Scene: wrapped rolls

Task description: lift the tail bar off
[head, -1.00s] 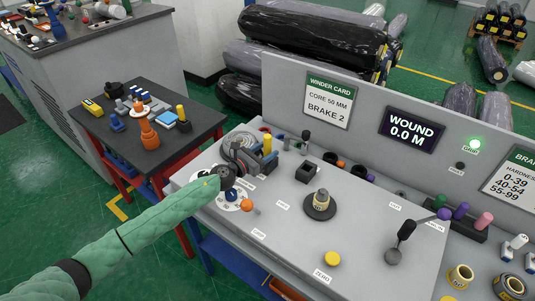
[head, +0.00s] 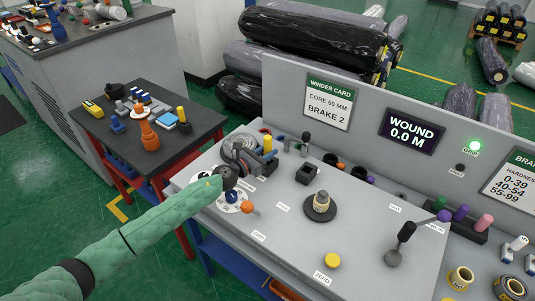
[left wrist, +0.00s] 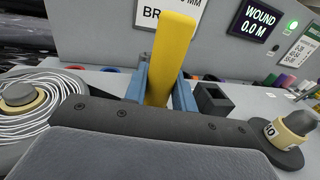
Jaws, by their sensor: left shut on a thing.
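The tail bar seems to be the yellow upright piece (head: 267,143), beside the wire coil on the grey bench. In the left wrist view the yellow piece (left wrist: 171,60) stands upright between two blue fingers. My left gripper (head: 263,157) reaches in from the left and is shut on it. Its dark palm hides the lower end of the piece in the left wrist view, so I cannot tell whether that end touches the bench. The wire coil (left wrist: 32,103) lies to the left of the gripper. My right gripper is not in view.
A black spindle base with a tan core (head: 321,204) stands right of the gripper. A small black square holder (head: 306,174) lies between them. A yellow button (head: 332,260) and a black lever (head: 405,233) are nearer the bench's front and right. The upright panel (head: 365,105) closes the back.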

